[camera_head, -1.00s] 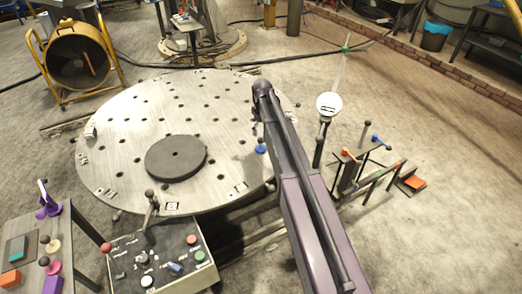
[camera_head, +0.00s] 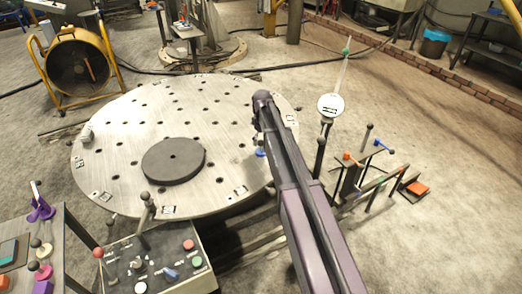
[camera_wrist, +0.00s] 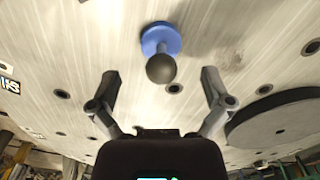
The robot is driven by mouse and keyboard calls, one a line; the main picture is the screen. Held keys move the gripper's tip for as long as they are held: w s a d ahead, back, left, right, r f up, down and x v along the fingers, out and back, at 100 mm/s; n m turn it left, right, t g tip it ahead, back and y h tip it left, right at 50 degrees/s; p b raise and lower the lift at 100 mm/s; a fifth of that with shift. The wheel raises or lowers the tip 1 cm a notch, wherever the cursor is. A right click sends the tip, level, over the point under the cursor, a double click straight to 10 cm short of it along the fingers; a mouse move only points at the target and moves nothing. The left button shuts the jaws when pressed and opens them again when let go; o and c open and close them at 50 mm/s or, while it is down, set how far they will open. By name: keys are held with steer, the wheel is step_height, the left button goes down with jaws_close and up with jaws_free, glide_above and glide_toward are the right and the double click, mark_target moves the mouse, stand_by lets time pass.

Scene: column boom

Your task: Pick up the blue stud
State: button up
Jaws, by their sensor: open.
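The blue stud (camera_wrist: 161,40) has a flat blue disc base and a dark ball knob on top. It stands on the round metal table (camera_head: 115,135), near the edge closest to my arm. In the head view only a bit of the blue stud (camera_head: 261,153) shows beside my arm. My gripper (camera_wrist: 160,85) is open and empty in the wrist view, with its two fingers spread wide. The stud lies beyond the fingertips and roughly centred between them, not touching either. In the head view the fingers are hidden by my arm.
A dark round disc (camera_head: 173,160) lies on the table left of the stud; it also shows in the wrist view (camera_wrist: 285,118). A control box with knobs (camera_head: 160,265) stands in front. A white round gauge on a post (camera_head: 330,105) and a small rack (camera_head: 375,170) stand right of my arm.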

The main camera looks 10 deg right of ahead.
mark_target(261, 150)
steer(key=shift+f, duration=0.15)
steer(key=f+b, duration=0.2)
steer(key=b, duration=0.1)
steer(key=shift+w+a+f, duration=0.25)
steer(key=shift+f, duration=0.15)
steer(key=shift+f+b, duration=1.1)
steer(key=shift+s+r, duration=0.1)
steer(key=c, duration=1.2)
steer(key=shift+c, duration=0.4)
steer(key=shift+r, duration=0.1)
